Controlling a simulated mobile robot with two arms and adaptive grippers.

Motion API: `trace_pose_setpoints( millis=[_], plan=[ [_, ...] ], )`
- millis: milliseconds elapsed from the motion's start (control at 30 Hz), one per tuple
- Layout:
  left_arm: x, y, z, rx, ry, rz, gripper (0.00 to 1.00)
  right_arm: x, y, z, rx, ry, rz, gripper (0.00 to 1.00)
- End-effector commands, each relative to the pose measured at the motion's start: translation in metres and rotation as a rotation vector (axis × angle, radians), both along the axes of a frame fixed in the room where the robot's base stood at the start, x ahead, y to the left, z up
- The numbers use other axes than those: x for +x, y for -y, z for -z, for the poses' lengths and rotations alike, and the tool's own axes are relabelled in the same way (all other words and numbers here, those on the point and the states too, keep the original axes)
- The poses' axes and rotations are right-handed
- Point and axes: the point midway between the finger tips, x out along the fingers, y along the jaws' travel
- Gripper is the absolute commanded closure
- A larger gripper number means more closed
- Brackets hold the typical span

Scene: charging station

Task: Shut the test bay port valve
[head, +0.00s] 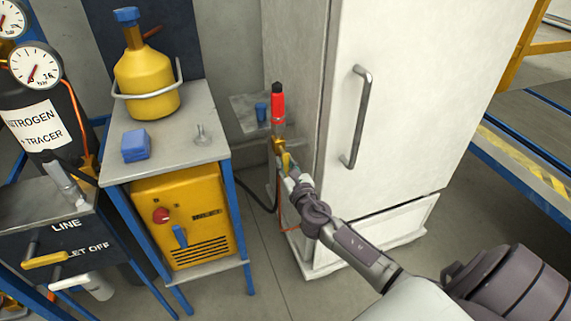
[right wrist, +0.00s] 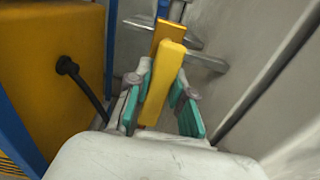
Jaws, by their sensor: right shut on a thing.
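The test bay port valve has a yellow lever handle (right wrist: 163,85), which stands between the fingers of my right gripper (right wrist: 160,108) in the right wrist view. The teal finger pads are on both sides of the handle, and the gripper is shut on it. In the head view the yellow handle (head: 285,160) shows just beyond the right gripper (head: 292,178). A red-topped fitting (head: 277,103) rises above the valve, beside the white cabinet. The valve body is partly hidden by the gripper. My left gripper is not in view.
The white cabinet (head: 410,90) with a grey door handle (head: 356,117) stands right of the valve. A grey-topped stand (head: 180,135) holding a yellow bottle (head: 147,82) and a blue block (head: 135,146) is to the left. A dark hose (right wrist: 82,86) runs nearby.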

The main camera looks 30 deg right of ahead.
Motion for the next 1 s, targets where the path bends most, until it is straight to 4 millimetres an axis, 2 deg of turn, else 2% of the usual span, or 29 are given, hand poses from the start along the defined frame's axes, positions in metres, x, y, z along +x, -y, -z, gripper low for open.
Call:
trace_pose_setpoints(
  millis=[267,567,1000],
  plan=[
    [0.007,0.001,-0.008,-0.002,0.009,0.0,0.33,0.001,-0.005,0.001,0.155,0.036,0.0,1.0],
    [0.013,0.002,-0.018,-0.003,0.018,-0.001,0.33,0.002,-0.011,-0.002,0.424,0.102,0.001,1.0],
    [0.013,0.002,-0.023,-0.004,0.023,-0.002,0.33,0.004,-0.02,-0.009,0.832,0.199,0.001,1.0]
  ],
)
